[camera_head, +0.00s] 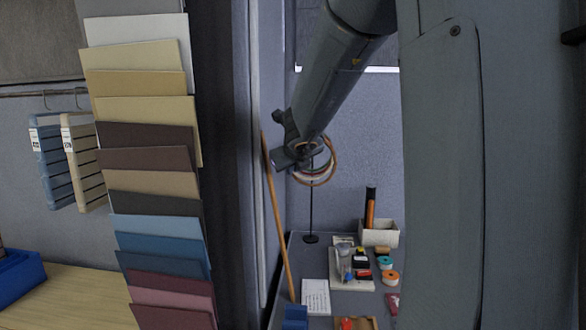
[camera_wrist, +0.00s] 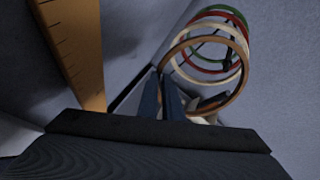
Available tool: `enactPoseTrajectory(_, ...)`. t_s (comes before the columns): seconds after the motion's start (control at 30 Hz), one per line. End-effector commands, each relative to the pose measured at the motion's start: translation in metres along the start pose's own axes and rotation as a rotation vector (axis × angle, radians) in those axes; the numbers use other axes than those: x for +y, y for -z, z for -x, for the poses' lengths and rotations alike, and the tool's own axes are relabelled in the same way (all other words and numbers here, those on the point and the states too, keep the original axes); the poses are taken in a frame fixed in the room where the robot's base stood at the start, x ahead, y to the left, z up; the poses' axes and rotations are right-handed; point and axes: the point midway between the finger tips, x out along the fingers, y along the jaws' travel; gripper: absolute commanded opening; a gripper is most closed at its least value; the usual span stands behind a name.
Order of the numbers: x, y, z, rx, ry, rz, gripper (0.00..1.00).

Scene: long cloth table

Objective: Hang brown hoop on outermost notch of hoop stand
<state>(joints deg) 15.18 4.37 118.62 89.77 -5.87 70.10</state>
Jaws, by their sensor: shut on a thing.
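My gripper (camera_head: 297,157) is at the top of the hoop stand (camera_head: 311,210), a thin dark post on a round base on the table. In the wrist view my gripper (camera_wrist: 162,98) is shut on the brown hoop (camera_wrist: 246,90) at its left-hand side. The brown hoop (camera_head: 331,172) is nearest to the wrist camera. Behind it a white hoop (camera_wrist: 203,84), a red hoop and a green hoop hang in a row on the stand's arm. I cannot tell whether the brown hoop rests in a notch; the outermost notch is not clearly visible.
A long wooden ruler-like strip (camera_wrist: 75,50) stands to the left of my gripper. Below, the grey table holds a box (camera_head: 379,234) with an orange-and-black tube, tape rolls (camera_head: 390,278), a white sheet (camera_head: 316,296) and small items. Colour sample cards (camera_head: 145,90) hang at left.

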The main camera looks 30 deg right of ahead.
Motion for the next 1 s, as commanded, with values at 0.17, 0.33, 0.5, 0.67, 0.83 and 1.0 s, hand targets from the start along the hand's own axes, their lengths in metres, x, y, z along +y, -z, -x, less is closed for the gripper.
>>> enactPoseTrajectory(0.17,0.001,0.001,0.0,0.002,-0.002,0.0,0.0)
enactPoseTrajectory(0.33,0.001,0.001,0.0,0.002,-0.002,0.0,0.0)
enactPoseTrajectory(0.5,0.001,0.001,0.0,0.002,-0.002,0.0,0.24)
enactPoseTrajectory(0.67,0.001,0.001,0.0,0.002,-0.001,0.0,0.27)
enactPoseTrajectory(0.83,0.0,0.001,0.002,0.001,-0.001,0.0,0.27)
enactPoseTrajectory(1.0,0.0,-0.001,0.021,0.0,-0.001,-0.001,0.27)
